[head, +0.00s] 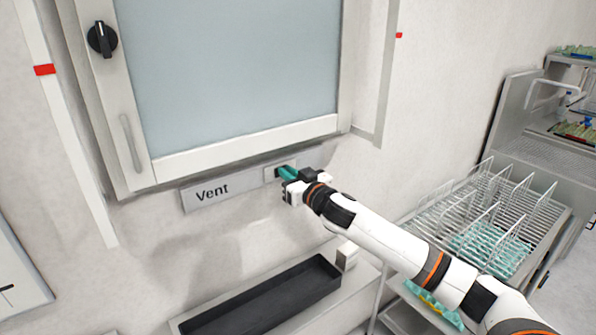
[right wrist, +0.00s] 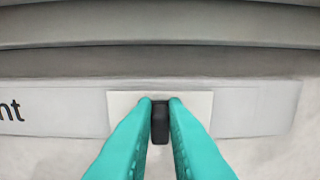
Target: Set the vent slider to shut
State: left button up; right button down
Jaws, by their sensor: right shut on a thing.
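The vent strip (head: 232,188) is a grey bar marked "Vent" on the wall under the cabinet. The slider is a small black knob (right wrist: 160,122) on a pale plate (right wrist: 125,104), seen in the right wrist view. My right gripper (head: 283,172) is at the right part of the strip in the head view. Its teal fingers (right wrist: 160,104) are shut on the knob, one on each side. In the head view the fingers and hand hide the knob. The knob's end positions carry no marks that I can read. My left gripper is out of view.
A cabinet with a pale blue pane (head: 230,70), a black dial (head: 102,39) and a handle (head: 131,142) is above the strip. A black tray (head: 262,303) on a ledge is below. A wire rack (head: 437,209) stands at the right.

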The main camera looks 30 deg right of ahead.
jog(key=shift+a, duration=0.15)
jog(key=c, duration=1.4)
grip_release()
jog(key=shift+a, duration=0.15)
jog(key=shift+c, duration=0.2)
jog(key=s+d+b, duration=0.1)
jog(key=s+b, duration=0.3)
jog(key=s, duration=0.8)
